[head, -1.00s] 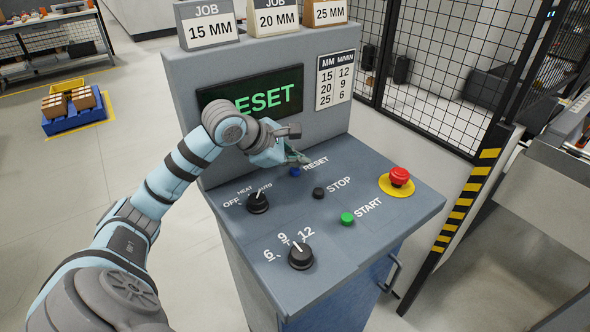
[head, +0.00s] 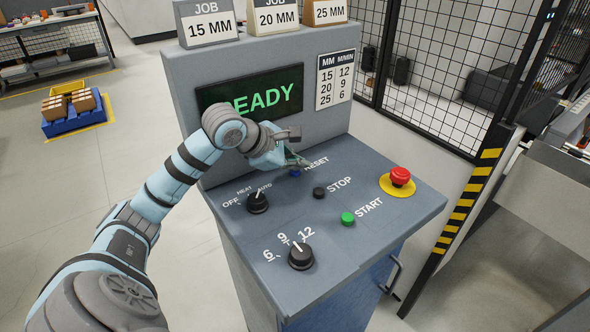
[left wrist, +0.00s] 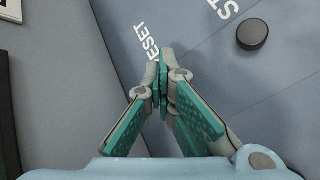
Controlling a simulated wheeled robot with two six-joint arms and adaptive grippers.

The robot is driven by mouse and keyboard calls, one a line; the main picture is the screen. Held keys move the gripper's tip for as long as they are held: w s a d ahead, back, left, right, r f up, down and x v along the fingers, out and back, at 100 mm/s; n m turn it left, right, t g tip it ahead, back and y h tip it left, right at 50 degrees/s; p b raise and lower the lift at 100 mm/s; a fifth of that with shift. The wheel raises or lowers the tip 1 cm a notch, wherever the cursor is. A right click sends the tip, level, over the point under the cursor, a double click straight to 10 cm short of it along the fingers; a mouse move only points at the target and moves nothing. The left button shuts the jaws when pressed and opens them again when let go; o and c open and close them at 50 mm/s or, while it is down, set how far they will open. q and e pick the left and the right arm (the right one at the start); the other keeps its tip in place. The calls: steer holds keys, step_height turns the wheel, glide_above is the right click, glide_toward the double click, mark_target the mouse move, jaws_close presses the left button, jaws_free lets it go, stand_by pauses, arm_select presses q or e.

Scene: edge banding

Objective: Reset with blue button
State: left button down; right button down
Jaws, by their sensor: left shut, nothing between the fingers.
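The blue reset button (head: 295,173) sits on the sloped grey control panel (head: 330,250), left of its RESET label. My left gripper (head: 304,162) is shut and empty, with its fingertips just above or at the button; I cannot tell whether they touch it. In the left wrist view the closed fingertips (left wrist: 166,55) lie beside the RESET label and hide the button. The display (head: 255,98) reads READY in green, its first letter partly covered by my arm. My right gripper is not in view.
The panel also holds a black STOP button (head: 319,193), a green START button (head: 347,218), a red emergency button (head: 400,176), a heat knob (head: 257,203) and a speed knob (head: 300,257). Job signs (head: 207,24) stand on top. A mesh fence (head: 430,75) stands behind.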

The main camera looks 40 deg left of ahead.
mark_target(297, 172)
arm_select(q)
steer(key=shift+r+p, duration=0.65)
steer(key=shift+r, duration=0.25)
step_height(297, 172, up, 5)
steer(key=p, duration=0.4)
stand_by(0.4)
stand_by(0.4)
